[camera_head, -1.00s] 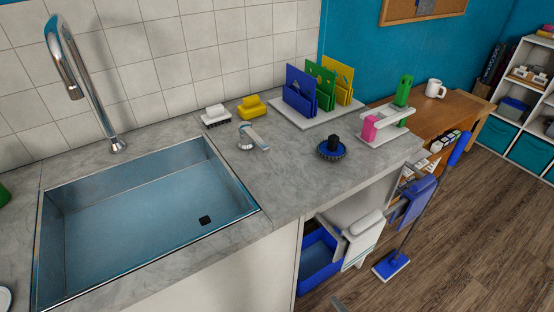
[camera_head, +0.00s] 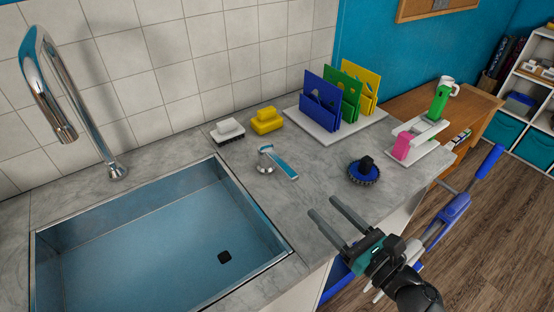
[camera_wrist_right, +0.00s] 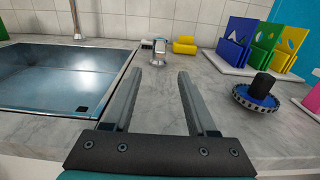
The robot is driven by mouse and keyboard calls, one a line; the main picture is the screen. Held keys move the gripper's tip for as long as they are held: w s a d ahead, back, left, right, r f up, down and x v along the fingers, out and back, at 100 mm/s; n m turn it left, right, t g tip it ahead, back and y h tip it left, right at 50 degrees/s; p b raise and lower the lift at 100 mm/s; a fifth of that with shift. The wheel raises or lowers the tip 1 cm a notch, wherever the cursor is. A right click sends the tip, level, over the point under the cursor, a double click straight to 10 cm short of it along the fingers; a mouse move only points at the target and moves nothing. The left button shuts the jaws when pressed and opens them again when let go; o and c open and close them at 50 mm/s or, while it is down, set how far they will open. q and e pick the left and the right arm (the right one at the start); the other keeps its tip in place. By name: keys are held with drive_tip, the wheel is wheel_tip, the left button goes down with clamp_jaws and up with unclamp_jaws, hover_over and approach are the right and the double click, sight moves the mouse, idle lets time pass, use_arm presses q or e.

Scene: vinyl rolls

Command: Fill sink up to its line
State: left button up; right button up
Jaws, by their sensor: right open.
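The metal sink (camera_head: 150,240) is set into the grey counter at the left, with a dark drain (camera_head: 224,257) in its blue-looking floor. I cannot make out a fill line or tell a water level. The tall chrome faucet (camera_head: 60,95) stands behind the sink, its spout over the basin; no stream shows. A chrome lever handle (camera_head: 278,162) stands on the counter right of the sink and also shows in the right wrist view (camera_wrist_right: 160,48). My right gripper (camera_head: 324,206) is open and empty, above the counter, in front of the handle and apart from it. My left gripper is not in view.
A white brush (camera_head: 227,130) and yellow sponge (camera_head: 267,120) lie behind the handle. A round blue-black scrubber (camera_head: 363,171) sits to its right. A rack with blue, green and yellow boards (camera_head: 340,95) stands farther back. Bare counter lies between handle and scrubber.

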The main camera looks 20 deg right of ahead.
sight(287, 168)
drive_tip(key=x, duration=0.2)
drive_tip(key=shift+w+a+r+p, duration=0.1)
drive_tip(key=shift+w+r+p, duration=0.05)
drive_tip(key=shift+w+p, duration=0.2)
drive_tip(key=p+x, duration=0.1)
drive_tip(key=x, duration=0.9)
drive_tip(key=shift+w, duration=0.15)
drive_tip(key=shift+x, duration=0.8)
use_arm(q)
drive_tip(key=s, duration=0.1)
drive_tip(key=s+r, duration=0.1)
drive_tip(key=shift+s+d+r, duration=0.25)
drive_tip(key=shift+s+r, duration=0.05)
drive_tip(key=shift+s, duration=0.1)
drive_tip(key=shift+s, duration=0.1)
use_arm(e)
drive_tip(key=shift+f, duration=0.2)
clamp_jaws()
